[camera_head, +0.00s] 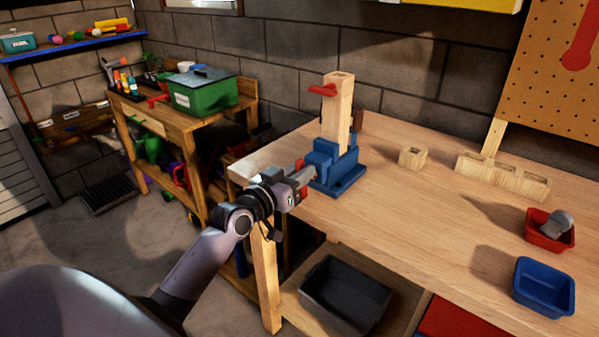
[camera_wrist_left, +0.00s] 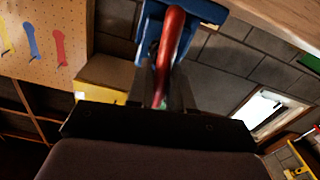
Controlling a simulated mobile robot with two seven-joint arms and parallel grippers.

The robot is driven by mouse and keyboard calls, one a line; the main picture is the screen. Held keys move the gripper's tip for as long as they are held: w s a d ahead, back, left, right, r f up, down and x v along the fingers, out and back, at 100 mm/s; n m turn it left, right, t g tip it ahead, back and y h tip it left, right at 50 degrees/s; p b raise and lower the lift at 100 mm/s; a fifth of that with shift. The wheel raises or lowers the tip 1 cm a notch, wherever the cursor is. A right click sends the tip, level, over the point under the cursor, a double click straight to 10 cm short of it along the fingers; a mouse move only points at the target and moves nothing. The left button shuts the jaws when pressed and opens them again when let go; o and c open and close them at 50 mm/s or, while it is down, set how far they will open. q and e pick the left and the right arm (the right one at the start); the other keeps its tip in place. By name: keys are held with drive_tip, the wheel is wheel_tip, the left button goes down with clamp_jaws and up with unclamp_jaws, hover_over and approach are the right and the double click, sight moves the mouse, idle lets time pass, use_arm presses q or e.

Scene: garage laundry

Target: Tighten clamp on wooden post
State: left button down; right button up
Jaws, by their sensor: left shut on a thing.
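The wooden post (camera_head: 337,112) stands upright in a blue clamp (camera_head: 346,182) at the near left end of the workbench. A red piece (camera_head: 322,90) sticks out near the post's top. My left gripper (camera_head: 302,183) is at the clamp's near left side, past the bench edge. In the left wrist view, my left gripper (camera_wrist_left: 168,98) is shut on the clamp's red handle (camera_wrist_left: 171,42), with the blue clamp (camera_wrist_left: 151,24) just beyond. The head view shows little of this handle. The jaw contact on the post is partly hidden. My right gripper is not in view.
On the workbench (camera_head: 400,215) are a small wooden block (camera_head: 412,157), a slotted wooden holder (camera_head: 503,177), a red bin (camera_head: 549,231) with a grey item, and a blue bin (camera_head: 544,287). A black tray (camera_head: 345,296) sits below the front edge. The bench middle is clear.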

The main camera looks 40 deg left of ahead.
use_arm(q)
drive_tip(key=shift+m, duration=0.3)
drive_tip(key=c, duration=1.1)
unclamp_jaws()
drive_tip(key=shift+s+a+b, duration=0.15)
drive_tip(key=shift+s+b, duration=0.05)
drive_tip(key=shift+s, duration=1.6)
drive_tip(key=shift+s+a+b, duration=0.1)
drive_tip(key=shift+s+b, duration=0.05)
drive_tip(key=shift+s, duration=1.65)
